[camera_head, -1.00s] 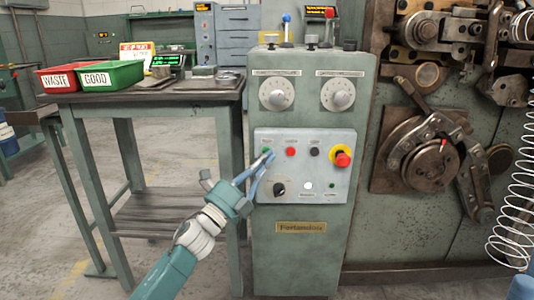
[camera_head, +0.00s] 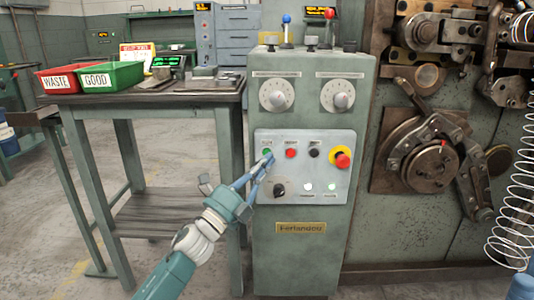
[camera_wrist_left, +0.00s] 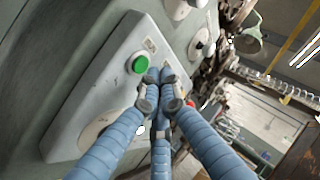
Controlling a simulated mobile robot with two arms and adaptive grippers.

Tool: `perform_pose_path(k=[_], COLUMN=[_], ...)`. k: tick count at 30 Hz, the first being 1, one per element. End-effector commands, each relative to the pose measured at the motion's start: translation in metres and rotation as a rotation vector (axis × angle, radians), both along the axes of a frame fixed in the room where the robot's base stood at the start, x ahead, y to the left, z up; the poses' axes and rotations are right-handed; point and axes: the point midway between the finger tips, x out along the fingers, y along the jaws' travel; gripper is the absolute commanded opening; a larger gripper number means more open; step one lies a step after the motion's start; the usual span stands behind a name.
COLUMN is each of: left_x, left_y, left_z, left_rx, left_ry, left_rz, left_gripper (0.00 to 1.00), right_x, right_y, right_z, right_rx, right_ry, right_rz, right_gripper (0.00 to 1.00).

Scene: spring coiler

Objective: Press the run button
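The control panel (camera_head: 325,165) on the green machine cabinet carries a green button (camera_head: 267,150) at its upper left. The button also shows, large and round, in the left wrist view (camera_wrist_left: 138,63). My left gripper (camera_head: 268,160) is right at that button, its blue fingers drawn together and empty. In the left wrist view the fingertips (camera_wrist_left: 163,82) sit just beside the button; I cannot tell whether they touch the panel. A white light (camera_head: 308,187) and a green light (camera_head: 332,187) glow low on the panel. My right gripper is not in view.
A red button (camera_head: 290,153), a black button (camera_head: 314,152) and a red knob on a yellow base (camera_head: 342,161) sit to the right. A black selector knob (camera_head: 280,190) is below. A table with red (camera_head: 57,80) and green (camera_head: 110,76) bins stands left.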

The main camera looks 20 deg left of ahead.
Motion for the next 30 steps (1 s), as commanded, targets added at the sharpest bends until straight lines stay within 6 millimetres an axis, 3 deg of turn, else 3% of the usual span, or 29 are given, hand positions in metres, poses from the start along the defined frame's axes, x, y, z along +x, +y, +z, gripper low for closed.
perform_pose_path(k=[5, 20, 30], left_x=[-0.002, -0.045, -0.048], left_y=[-0.001, -0.013, -0.014], left_z=[0.000, 0.000, 0.000], left_rx=[0.000, -0.001, 0.000], left_ry=[0.000, 0.000, -0.001], left_rz=[0.000, 0.000, 0.000], left_gripper=[0.00, 0.00, 0.00], right_x=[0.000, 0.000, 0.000], right_y=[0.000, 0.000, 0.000], right_z=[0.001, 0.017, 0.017], right_rx=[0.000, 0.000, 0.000], right_ry=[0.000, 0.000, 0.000], right_rz=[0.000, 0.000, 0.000], right_gripper=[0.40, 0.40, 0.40])
